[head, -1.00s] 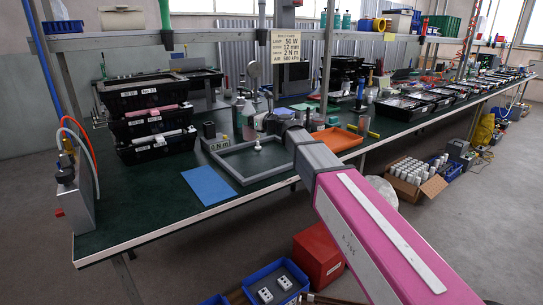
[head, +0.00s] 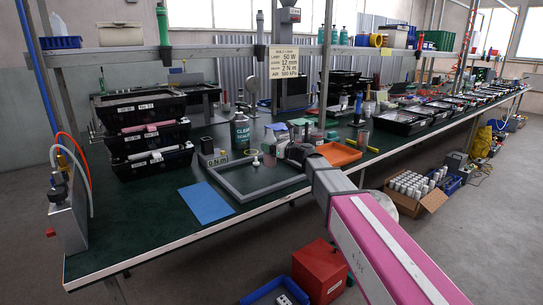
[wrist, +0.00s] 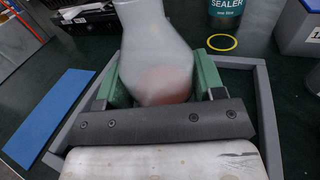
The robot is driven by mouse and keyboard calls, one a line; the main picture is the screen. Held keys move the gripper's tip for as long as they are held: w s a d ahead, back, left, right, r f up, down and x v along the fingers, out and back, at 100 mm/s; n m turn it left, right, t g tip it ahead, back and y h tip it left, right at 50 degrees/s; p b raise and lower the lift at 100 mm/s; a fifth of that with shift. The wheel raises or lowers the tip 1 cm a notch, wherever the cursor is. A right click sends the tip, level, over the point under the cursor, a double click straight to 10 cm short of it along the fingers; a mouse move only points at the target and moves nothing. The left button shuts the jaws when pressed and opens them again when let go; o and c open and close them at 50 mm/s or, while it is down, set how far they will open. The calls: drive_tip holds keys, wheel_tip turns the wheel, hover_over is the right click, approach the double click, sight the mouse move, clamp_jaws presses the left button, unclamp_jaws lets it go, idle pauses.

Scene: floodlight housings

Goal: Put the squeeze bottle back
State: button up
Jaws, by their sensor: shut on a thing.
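In the wrist view my gripper (wrist: 161,80) has its green fingers on both sides of a translucent white squeeze bottle (wrist: 152,45) with pinkish contents low in it. The bottle's top runs out of the picture. It is held over the area of a grey frame (wrist: 264,110) on the table. A yellow ring (wrist: 222,42) marks the dark green tabletop, beside the base of a teal sealer bottle (wrist: 226,8). In the head view my gripper (head: 297,151) is small and partly hidden by my arm, and I cannot make out the held bottle clearly.
The sealer bottle (head: 240,132) stands behind the grey frame (head: 225,186). A blue mat (head: 206,203) lies to the frame's left, and stacked black trays (head: 150,140) stand farther left. An orange tray (head: 338,154) is right of my gripper. A shelf (head: 130,55) runs above the table.

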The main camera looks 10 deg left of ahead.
drive_tip(key=shift+w+d+f, duration=0.15)
drive_tip(key=shift+w+f, duration=0.1)
drive_tip(key=shift+w, duration=0.05)
drive_tip(key=shift+f, duration=1.9)
drive_tip(key=o, duration=1.3)
drive_tip(key=shift+f, duration=0.1)
drive_tip(key=shift+s+d, duration=0.25)
drive_tip(key=shift+d, duration=0.05)
drive_tip(key=v, duration=1.1)
drive_tip(key=shift+d, duration=0.15)
